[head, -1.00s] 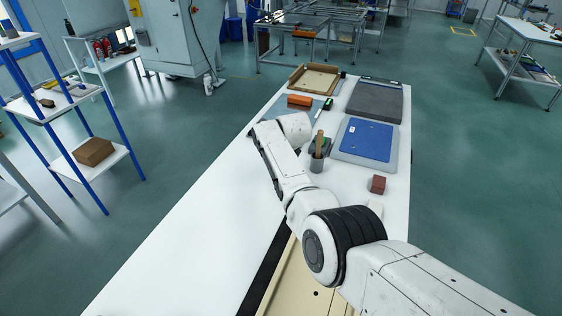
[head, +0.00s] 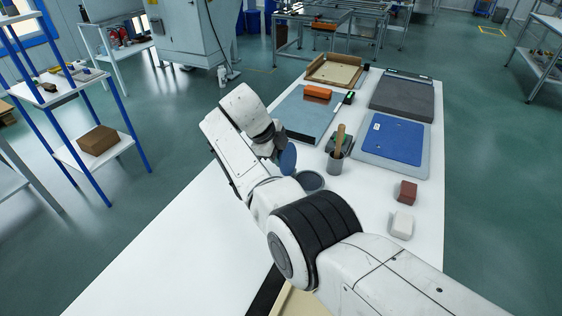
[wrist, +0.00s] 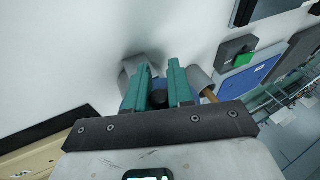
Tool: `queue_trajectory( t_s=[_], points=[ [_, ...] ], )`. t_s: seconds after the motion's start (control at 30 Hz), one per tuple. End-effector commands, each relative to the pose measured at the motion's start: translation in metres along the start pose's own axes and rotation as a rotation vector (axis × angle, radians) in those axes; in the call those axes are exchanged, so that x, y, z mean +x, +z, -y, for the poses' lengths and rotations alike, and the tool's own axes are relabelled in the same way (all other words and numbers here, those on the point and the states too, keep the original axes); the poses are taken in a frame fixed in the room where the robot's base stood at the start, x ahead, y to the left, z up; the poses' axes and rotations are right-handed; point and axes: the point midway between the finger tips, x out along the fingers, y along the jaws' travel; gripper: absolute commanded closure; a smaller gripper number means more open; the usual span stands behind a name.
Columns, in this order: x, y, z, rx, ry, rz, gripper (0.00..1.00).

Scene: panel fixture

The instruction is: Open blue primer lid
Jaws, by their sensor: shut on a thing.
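The blue primer lid (head: 288,158) is a round disc, tilted steeply on edge, beside and above the grey primer can (head: 311,181). The can's mouth shows open, and the lid is clear of it. My gripper (wrist: 160,72) is shut on the lid; its two teal fingers stand either side of a dark knob. Patches of the blue lid (wrist: 157,84) show between and beside the fingers in the wrist view. In the head view the fingers are mostly hidden behind my wrist.
A grey cup (head: 335,165) with a wooden-handled brush stands close right of the can. A blue panel (head: 395,140) lies further right, with a red-brown block (head: 408,191) and white block (head: 401,225) nearer. The white table (head: 170,245) is clear at left.

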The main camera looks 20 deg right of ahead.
Motion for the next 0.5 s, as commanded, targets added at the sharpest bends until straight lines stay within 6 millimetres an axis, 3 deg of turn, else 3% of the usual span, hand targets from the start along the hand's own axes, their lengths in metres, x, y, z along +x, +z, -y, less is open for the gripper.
queue_trajectory(
  t_s=[0.5],
  points=[
    [0.0032, 0.0001, -0.0026, -0.015, 0.003, -0.030, 1.00]
  ],
)
